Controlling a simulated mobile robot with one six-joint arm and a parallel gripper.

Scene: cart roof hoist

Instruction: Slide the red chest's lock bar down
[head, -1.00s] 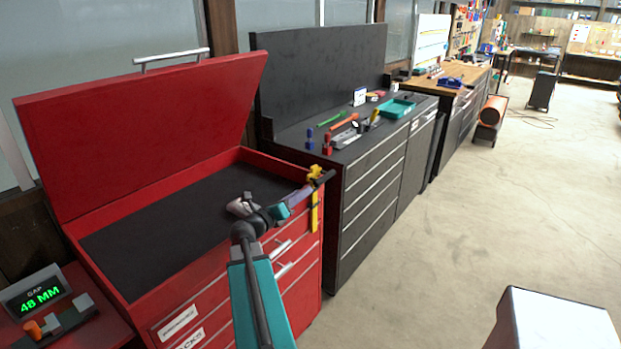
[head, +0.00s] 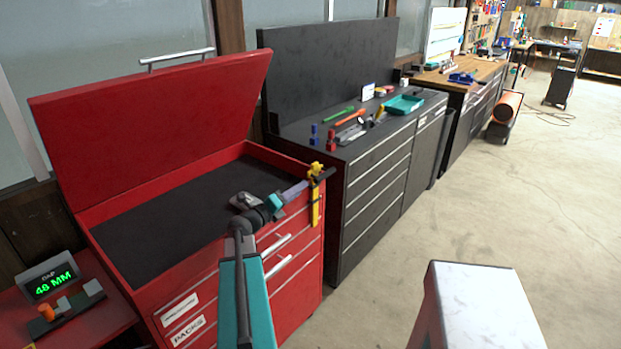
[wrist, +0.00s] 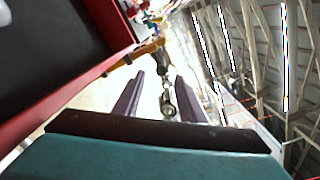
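The red chest (head: 210,268) stands at the left with its lid (head: 150,120) raised. Its yellow lock bar (head: 315,208) runs upright down the right front corner, with a wider yellow top and a dark piece beside it. My gripper (head: 306,184) is just left of the bar's upper part in the head view; I cannot tell if it touches. In the wrist view the two purple-grey fingers (wrist: 160,92) are apart. A yellow piece (wrist: 148,48), seemingly the lock bar, lies beyond and left of the fingertips, not between them. Dark ring-like shapes show between the fingers, unclear.
A black tool cabinet (head: 345,225) with loose tools and a teal tray (head: 404,104) stands right behind the chest. A gap display (head: 50,282) reading 48 MM sits at the lower left. A white-topped block (head: 480,305) stands at front right. The floor to the right is open.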

